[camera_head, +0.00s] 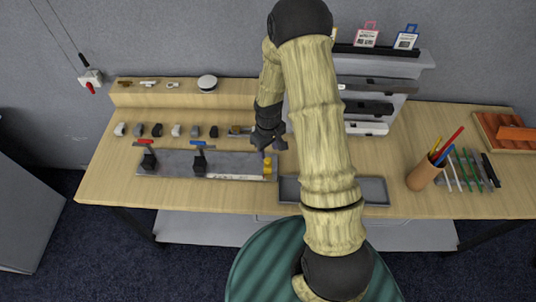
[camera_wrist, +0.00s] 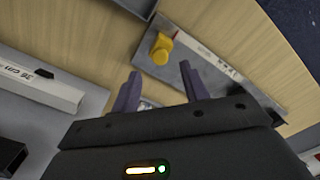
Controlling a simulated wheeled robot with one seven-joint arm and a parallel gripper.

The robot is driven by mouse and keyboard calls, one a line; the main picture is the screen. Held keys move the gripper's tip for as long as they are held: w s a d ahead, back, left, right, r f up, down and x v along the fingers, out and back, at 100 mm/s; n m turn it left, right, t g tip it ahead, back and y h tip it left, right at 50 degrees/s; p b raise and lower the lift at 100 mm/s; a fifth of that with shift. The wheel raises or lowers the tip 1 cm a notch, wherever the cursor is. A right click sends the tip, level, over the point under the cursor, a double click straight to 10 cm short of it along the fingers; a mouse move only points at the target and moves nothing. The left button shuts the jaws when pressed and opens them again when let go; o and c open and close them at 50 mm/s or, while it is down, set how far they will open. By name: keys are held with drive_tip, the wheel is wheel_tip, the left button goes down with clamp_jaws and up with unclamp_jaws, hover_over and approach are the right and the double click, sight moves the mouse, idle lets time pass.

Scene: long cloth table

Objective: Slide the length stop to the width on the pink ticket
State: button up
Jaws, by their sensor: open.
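The pink ticket (camera_head: 367,36) stands on the dark strip at the back right; its print is too small to read. The length stop seems to be the yellow block (camera_head: 267,164) at the right end of the grey fixture (camera_head: 222,160). In the wrist view the yellow block (camera_wrist: 161,48) sits beside a pale scale strip (camera_wrist: 207,56), beyond my fingertips. My gripper (camera_head: 268,142) is above the fixture's right end, just behind the block. It is open; its two fingers (camera_wrist: 162,88) are apart with nothing held between them, and they do not touch the block.
A red-handled clamp (camera_head: 147,157) and a blue-handled clamp (camera_head: 199,158) stand on the fixture. A grey tray (camera_head: 375,191) lies to its right. A blue ticket (camera_head: 406,38) is beside the pink one. A pencil cup (camera_head: 422,176) stands further right. A white bar marked 36 cm (camera_wrist: 38,80) lies left in the wrist view.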

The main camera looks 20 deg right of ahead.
sight(268, 159)
drive_tip(key=shift+f+p, duration=0.7)
drive_tip(key=shift+f, duration=1.9)
clamp_jaws()
